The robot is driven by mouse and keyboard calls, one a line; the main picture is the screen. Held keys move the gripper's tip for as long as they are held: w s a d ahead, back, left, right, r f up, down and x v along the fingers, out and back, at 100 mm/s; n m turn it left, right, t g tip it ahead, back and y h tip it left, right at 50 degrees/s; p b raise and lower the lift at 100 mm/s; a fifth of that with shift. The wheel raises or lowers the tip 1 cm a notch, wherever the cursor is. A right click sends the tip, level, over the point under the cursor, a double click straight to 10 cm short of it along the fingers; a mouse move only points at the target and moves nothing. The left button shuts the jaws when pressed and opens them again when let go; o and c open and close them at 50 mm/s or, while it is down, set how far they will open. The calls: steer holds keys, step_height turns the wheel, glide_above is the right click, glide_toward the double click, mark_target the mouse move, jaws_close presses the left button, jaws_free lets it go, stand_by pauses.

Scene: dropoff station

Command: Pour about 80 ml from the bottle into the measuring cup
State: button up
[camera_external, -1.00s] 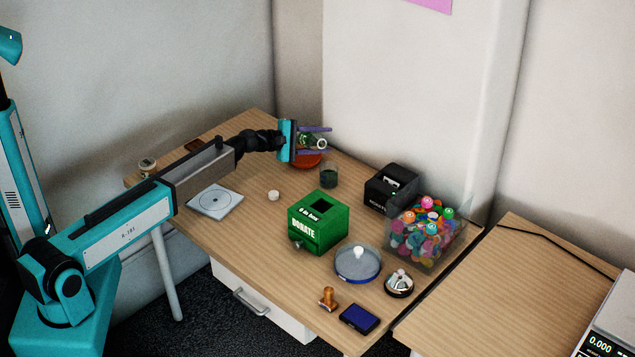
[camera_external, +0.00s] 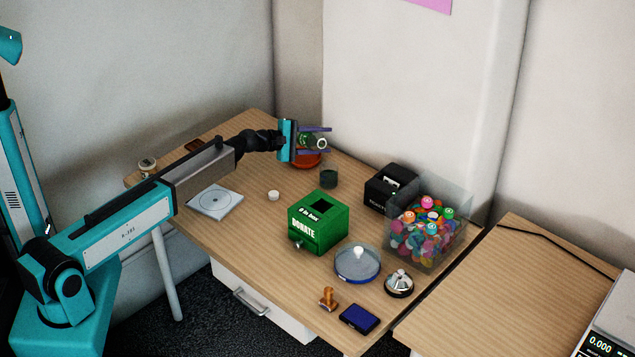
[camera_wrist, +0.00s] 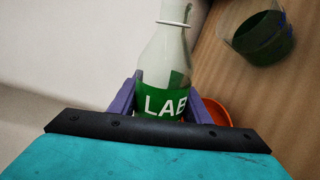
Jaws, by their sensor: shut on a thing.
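My gripper (camera_external: 326,141) is shut on the bottle (camera_external: 308,141), with one purple finger on each side of it. The bottle is tilted well over, with its mouth toward the right in the outside view. In the wrist view the bottle (camera_wrist: 165,60) shows a pale body and neck and a green label reading LAB. The measuring cup (camera_external: 329,178) stands on the table below the gripper, with dark green liquid in it. It also shows in the wrist view (camera_wrist: 262,38), apart from the bottle's neck. I see no stream between them.
An orange bowl (camera_external: 310,159) sits under the gripper. The table between the disc case (camera_external: 214,202) and the donation box is mostly clear.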

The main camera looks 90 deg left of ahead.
mark_target(313, 141)
steer(key=shift+r, duration=0.1)
stand_by(0.3)
steer(key=shift+d+r+n+p, duration=0.1)
steer(key=shift+r+n+p, duration=0.15)
steer(key=shift+n+p, duration=0.1)
steer(key=shift+w+d+f+n+t+h, duration=0.3)
steer(key=shift+d+f+n+h, duration=0.15)
steer(key=shift+n, duration=0.2)
steer(key=shift+w+d+r+n, duration=0.1)
steer(key=shift+d+r+n, duration=0.2)
steer(key=shift+n, duration=0.3)
steer(key=shift+w+d+r+n+t+h+p, duration=0.15)
steer(key=shift+r+n+t+p, duration=0.3)
steer(key=shift+n, duration=0.9)
steer(key=shift+s+d+r+n+t+h+p, duration=0.15)
steer(key=shift+r+n+t+p, duration=0.3)
steer(key=shift+n, duration=0.95)
steer(key=shift+w+d+r+n+t+h+p, duration=0.15)
steer(key=shift+n+t+p, duration=0.45)
steer(key=shift+n, duration=0.75)
steer(key=shift+a, duration=0.1)
